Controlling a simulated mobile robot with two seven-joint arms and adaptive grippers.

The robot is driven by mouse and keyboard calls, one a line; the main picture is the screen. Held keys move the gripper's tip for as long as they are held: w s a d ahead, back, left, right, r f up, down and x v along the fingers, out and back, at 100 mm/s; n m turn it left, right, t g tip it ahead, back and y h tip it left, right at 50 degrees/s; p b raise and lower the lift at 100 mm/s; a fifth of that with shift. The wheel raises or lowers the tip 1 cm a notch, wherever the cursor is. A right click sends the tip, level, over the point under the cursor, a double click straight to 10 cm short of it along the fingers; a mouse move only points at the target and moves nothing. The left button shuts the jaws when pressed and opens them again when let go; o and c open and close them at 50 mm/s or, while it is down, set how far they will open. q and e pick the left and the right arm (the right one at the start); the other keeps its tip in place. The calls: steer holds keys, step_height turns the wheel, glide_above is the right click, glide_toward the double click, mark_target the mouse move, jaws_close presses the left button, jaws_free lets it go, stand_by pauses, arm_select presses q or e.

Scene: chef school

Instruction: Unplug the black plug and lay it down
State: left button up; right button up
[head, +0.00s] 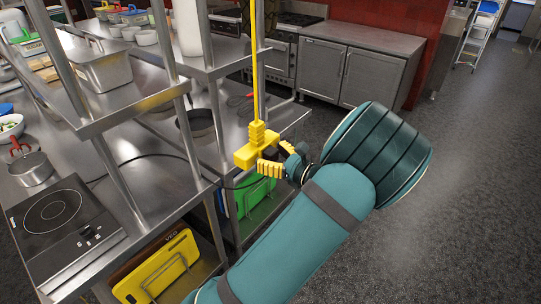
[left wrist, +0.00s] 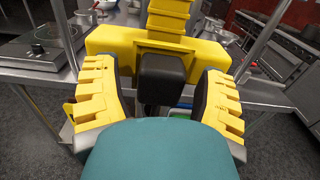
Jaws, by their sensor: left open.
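The black plug (left wrist: 162,80) sits in the front of a yellow socket box (left wrist: 110,42), in the left wrist view. The box also shows in the head view (head: 246,156), hanging from a yellow cord. My left gripper (head: 276,160) is right at the box, its yellow-padded fingers pointing toward it. In the left wrist view the fingers stand open, one on each side of the plug, with gaps between pads and plug. The plug's lower end is hidden behind my teal gripper body. In the head view the plug is mostly hidden. My right gripper is not in view.
A steel worktable with a shelf and posts stands left of the box. It carries an induction hob (head: 60,215), a pot (head: 31,168) and a dark pan (head: 196,122). A thin black cable runs across its top. Yellow (head: 160,268) and green cutting boards stand below. Floor at right is clear.

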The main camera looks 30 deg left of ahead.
mark_target(276, 158)
arm_select(q)
steer(key=shift+p, duration=0.3)
jaws_close()
stand_by(0.3)
steer(key=shift+d, duration=0.15)
steer(key=shift+s+d+p, duration=0.15)
steer(key=shift+d+p, duration=0.2)
steer(key=shift+d, duration=1.05)
steer(key=shift+s+d+p, duration=0.1)
steer(key=shift+d+p, duration=0.25)
steer(key=shift+d, duration=1.05)
